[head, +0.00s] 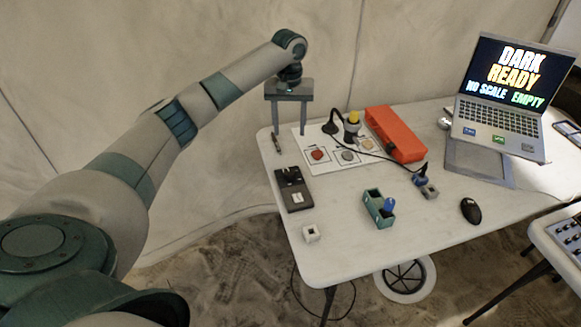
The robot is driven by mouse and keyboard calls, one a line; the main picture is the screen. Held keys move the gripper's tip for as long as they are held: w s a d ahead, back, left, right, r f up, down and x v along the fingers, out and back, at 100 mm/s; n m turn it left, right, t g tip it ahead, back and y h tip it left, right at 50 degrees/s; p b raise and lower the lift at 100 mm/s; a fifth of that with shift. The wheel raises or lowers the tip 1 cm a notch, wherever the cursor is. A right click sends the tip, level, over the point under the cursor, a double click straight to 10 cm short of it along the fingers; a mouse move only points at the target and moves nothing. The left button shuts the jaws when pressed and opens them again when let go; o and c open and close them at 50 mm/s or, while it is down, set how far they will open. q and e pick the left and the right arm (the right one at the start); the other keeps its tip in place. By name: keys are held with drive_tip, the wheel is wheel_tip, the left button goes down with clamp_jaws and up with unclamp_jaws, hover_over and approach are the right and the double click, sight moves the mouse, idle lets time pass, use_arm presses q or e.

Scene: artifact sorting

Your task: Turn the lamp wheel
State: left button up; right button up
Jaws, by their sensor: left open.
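A small dark lamp-like device with a bent neck (331,124) stands near the back of the white table, beside an upright piece with a yellow top (353,118). A lamp wheel is not distinct at this size, and I cannot tell which part it is. My left gripper (290,131) points down over the table's back left corner, to the left of the bent-neck device. Its two fingers are apart with nothing between them. My right gripper is not in view.
The front middle is bare.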

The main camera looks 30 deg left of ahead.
use_arm(q)
drive_tip(key=shift+f, duration=0.1)
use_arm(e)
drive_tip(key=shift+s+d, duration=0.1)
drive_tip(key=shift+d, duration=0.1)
use_arm(q)
drive_tip(key=p, duration=0.3)
approach(289, 171)
wheel_tip(289, 171, down, 8)
drive_tip(key=shift+d+f, duration=0.1)
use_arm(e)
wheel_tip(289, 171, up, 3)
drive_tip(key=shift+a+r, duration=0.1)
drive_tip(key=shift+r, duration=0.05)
use_arm(q)
drive_tip(key=shift+c, duration=0.3)
drive_tip(key=c, duration=1)
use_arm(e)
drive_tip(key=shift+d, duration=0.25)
